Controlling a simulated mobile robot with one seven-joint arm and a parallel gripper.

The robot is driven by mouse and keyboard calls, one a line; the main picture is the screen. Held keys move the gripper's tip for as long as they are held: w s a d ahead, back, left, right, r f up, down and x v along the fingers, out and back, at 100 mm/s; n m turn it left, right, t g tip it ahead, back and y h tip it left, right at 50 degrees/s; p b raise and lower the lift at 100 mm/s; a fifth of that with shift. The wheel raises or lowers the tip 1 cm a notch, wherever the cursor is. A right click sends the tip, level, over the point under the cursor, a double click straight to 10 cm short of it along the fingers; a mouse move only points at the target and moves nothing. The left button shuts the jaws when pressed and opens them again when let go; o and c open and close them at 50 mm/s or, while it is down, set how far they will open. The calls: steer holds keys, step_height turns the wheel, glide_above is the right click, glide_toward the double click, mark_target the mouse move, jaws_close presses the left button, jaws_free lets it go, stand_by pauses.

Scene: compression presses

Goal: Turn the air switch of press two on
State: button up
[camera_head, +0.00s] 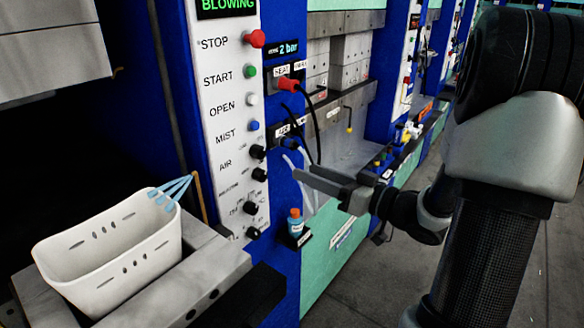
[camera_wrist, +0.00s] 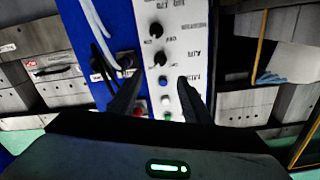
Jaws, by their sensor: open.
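A white control panel (camera_head: 223,120) on a blue press column carries a STOP, START, OPEN, MIST and AIR column of controls. The AIR switch (camera_head: 257,152) is a black knob, with another black knob (camera_head: 259,174) below it. In the wrist view, turned over, the AIR knob (camera_wrist: 158,58) sits just beyond the blue MIST button (camera_wrist: 163,82). I cannot clearly read which way the knob points, nor a press number. My gripper (camera_head: 303,172) is open and empty, to the right of the panel and apart from it. In the wrist view its fingers (camera_wrist: 159,79) straddle the button column.
A white basket (camera_head: 105,265) stands on a metal ledge at lower left. Dark and pale hoses (camera_head: 312,125) hang from the blue column near my fingers. Grey floor (camera_head: 370,280) is open at lower right.

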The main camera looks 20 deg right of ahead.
steer(key=shift+v, duration=1.55)
